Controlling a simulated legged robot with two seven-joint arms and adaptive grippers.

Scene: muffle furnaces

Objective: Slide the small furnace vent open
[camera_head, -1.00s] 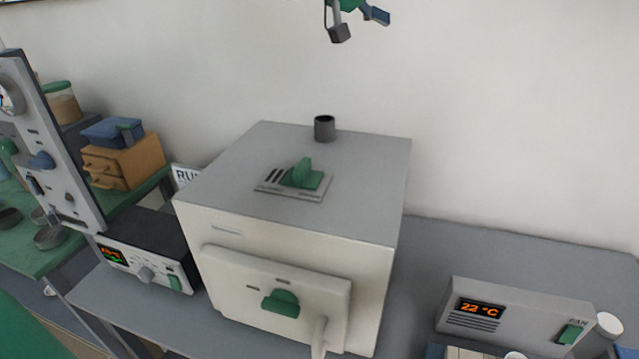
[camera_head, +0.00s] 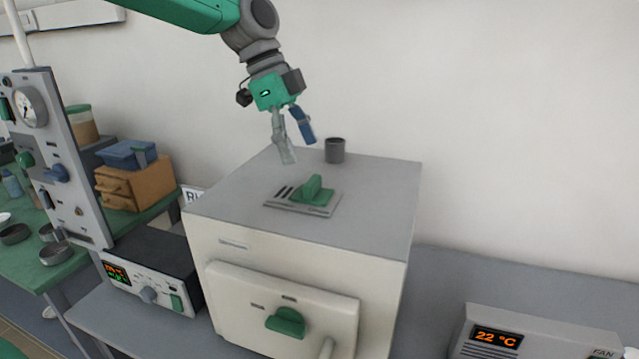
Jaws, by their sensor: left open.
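The small furnace (camera_head: 300,252) is a pale box with a grey top, standing on a grey bench. Its vent (camera_head: 304,196) is on the top: a slotted plate with a green slider tab (camera_head: 313,189) at the plate's right part, and dark slots showing to the left of the tab. My left gripper (camera_head: 300,152) is open and empty, pointing down above the rear of the furnace top, behind and a little left of the tab. It looks apart from the tab. My right gripper is not in view.
A dark flue stub (camera_head: 334,150) rises from the rear of the furnace top, close right of my gripper. The front door has a green handle (camera_head: 286,322). A controller box (camera_head: 150,272) stands left, a 22 °C unit (camera_head: 530,335) right. Bare bench lies between furnace and unit.

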